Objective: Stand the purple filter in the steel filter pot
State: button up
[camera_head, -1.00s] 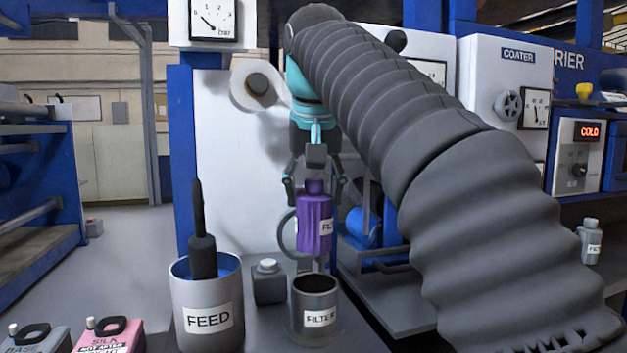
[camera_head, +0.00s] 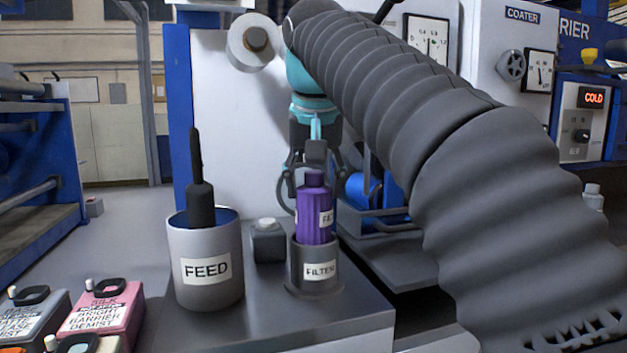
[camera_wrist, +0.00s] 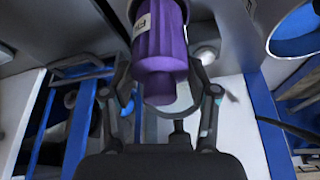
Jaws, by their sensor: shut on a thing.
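The purple filter (camera_head: 314,212) is upright, with its lower end inside the mouth of the steel filter pot (camera_head: 318,278), which bears a FILTER label. Its ribbed body stands above the rim, and the pot wall hides its bottom. My gripper (camera_head: 313,180) is shut on the top of the filter from above. In the wrist view the filter (camera_wrist: 160,55) sits between the fingers of my gripper (camera_wrist: 165,95). Whether the filter touches the pot's floor is hidden.
The larger FEED pot (camera_head: 206,262) with a black-handled tool (camera_head: 201,205) stands to the left. A small grey bottle (camera_head: 267,241) is just behind and left of the filter pot. Pink (camera_head: 100,312) and grey (camera_head: 30,318) jugs stand at lower left. The bench front is clear.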

aim_at(314, 224)
jog(key=shift+f+b, duration=2.05)
jog(key=shift+f, duration=0.95)
jog(key=shift+s+f, duration=0.2)
jog(key=shift+f, duration=0.25)
jog(key=o, duration=1.1)
jog(key=shift+o, duration=0.2)
